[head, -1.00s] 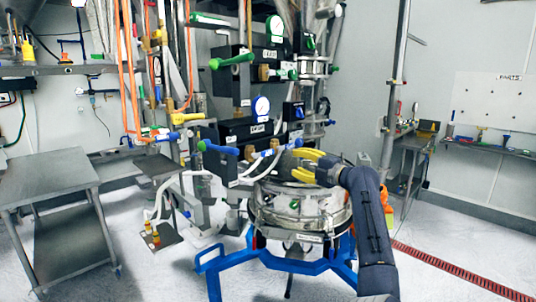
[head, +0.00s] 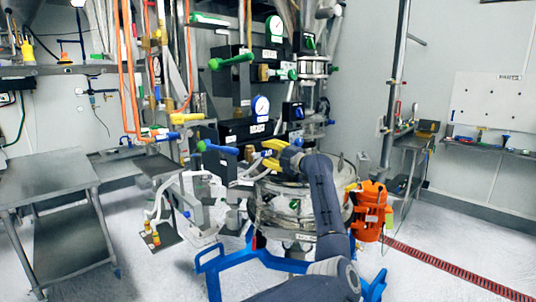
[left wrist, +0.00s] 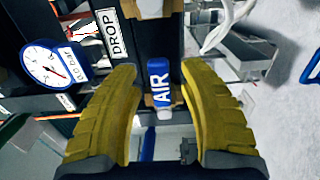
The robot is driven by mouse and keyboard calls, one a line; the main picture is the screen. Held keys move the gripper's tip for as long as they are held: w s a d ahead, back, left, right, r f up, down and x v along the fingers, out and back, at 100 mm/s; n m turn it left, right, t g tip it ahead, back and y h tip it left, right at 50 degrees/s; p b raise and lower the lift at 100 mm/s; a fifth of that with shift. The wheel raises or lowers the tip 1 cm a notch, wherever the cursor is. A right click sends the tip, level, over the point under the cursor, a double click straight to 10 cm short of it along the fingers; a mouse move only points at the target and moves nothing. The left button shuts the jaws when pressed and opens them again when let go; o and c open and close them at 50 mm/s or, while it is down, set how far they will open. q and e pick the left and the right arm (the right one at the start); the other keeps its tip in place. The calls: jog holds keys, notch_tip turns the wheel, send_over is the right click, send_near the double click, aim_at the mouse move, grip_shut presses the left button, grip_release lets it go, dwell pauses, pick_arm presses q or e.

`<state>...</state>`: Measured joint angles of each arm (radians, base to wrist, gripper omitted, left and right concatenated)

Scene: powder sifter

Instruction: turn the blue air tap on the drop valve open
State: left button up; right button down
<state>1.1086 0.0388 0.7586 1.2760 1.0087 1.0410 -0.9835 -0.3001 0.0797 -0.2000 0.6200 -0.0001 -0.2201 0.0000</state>
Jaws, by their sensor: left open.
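The blue air tap (left wrist: 158,82), marked AIR, shows in the left wrist view in front of a brass fitting (left wrist: 158,100). The DROP label (left wrist: 113,33) is on the dark valve panel to its left. My left gripper (left wrist: 157,68) is open, with one yellow finger on each side of the tap; gaps show between tap and fingers. In the head view my left gripper (head: 268,154) is at the lower black valve box (head: 232,131), above the steel sifter (head: 290,205). I cannot make out the tap clearly there. My right gripper is not in view.
A round gauge (left wrist: 55,66) sits beside the DROP label. An orange motor (head: 370,212) is right of the sifter. A bare steel table (head: 45,172) stands at the left.

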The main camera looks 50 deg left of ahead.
pick_arm(q)
jog(key=shift+o, duration=0.2)
jog(key=shift+a, duration=0.2)
grip_shut()
